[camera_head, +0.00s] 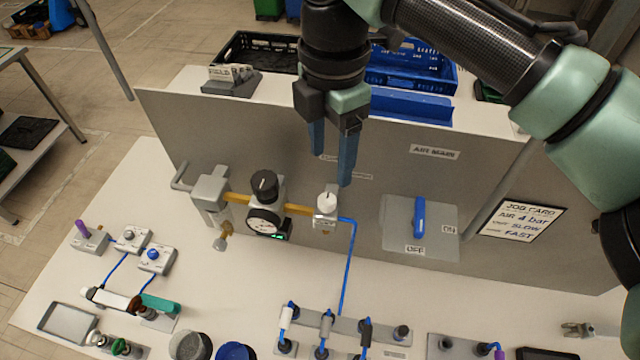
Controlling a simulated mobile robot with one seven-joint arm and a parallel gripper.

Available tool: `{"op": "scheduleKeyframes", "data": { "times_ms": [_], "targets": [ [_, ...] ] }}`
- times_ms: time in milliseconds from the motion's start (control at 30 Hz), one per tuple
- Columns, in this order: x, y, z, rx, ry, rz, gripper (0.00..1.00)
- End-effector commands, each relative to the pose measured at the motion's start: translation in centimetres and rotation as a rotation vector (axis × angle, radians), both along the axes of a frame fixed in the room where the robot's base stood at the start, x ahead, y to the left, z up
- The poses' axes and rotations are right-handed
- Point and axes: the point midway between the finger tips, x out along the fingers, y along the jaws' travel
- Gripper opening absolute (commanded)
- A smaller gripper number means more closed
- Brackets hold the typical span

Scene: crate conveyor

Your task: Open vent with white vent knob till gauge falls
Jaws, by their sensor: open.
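The white vent knob (327,199) sits on top of a small grey valve body at the right end of a brass pipe (297,209). The round gauge (264,222) with a small green display is on the pipe to its left, below a black knob (264,184). The gauge needle is too small to read. My gripper (332,168) hangs above the vent knob, with two blue fingers apart and empty. The fingertips appear a little above the knob and do not visibly touch it.
A blue lever (419,217) stands on a grey ON/OFF plate to the right. A blue hose (348,265) runs down from the vent valve. A job card (523,217) is on the grey panel. Small fittings and coloured plugs crowd the front bench.

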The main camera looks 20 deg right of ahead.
Motion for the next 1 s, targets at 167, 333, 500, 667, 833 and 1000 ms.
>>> {"op": "scheduleKeyframes", "data": {
  "times_ms": [167, 333, 500, 667, 833, 1000],
  "targets": [
    [-0.1, 0.1, -3.6, 0.001, 0.002, 0.0, 0.67],
    [-0.1, 0.1, -6.7, 0.001, 0.0, 0.0, 0.67],
    [0.1, 0.1, -8.5, -0.001, -0.002, 0.0, 0.67],
    [0.1, 0.1, -9.2, 0.0, -0.004, 0.001, 0.67],
    [0.1, 0.1, -9.2, 0.0, -0.004, 0.001, 0.67],
    [0.1, 0.1, -9.2, 0.0, -0.004, 0.001, 0.44]
  ]
}}
